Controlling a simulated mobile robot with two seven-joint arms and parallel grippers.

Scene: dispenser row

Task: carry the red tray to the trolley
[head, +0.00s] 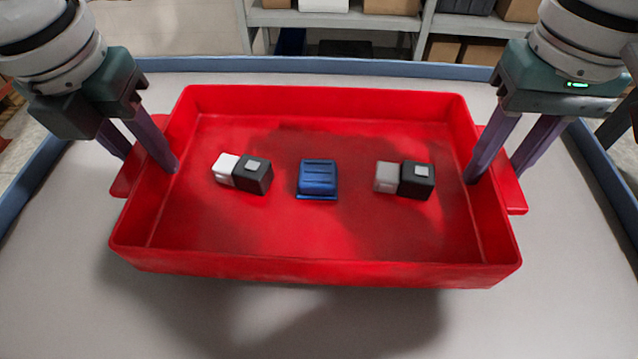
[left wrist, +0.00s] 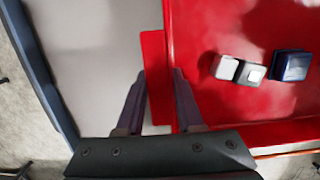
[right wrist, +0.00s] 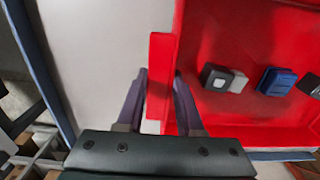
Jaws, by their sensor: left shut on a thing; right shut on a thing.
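The red tray (head: 300,265) is in the middle of the head view, wide and shallow, with a handle tab at each end. A dark shadow on the surface below its front edge suggests it hangs above that surface. It looks about level. My left gripper (head: 148,165) is shut on its left end, one finger inside the wall and one outside. My right gripper (head: 496,176) is shut on its right end in the same way. The tray also shows in the left wrist view (left wrist: 210,35) and the right wrist view (right wrist: 225,50).
In the tray lie a blue block (head: 318,178) and two black-and-white pieces, one left (head: 255,176) and one right (head: 417,181). Below is a pale grey top (head: 300,335) with a raised blue rim (head: 320,67). Shelves with boxes (head: 460,50) stand behind.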

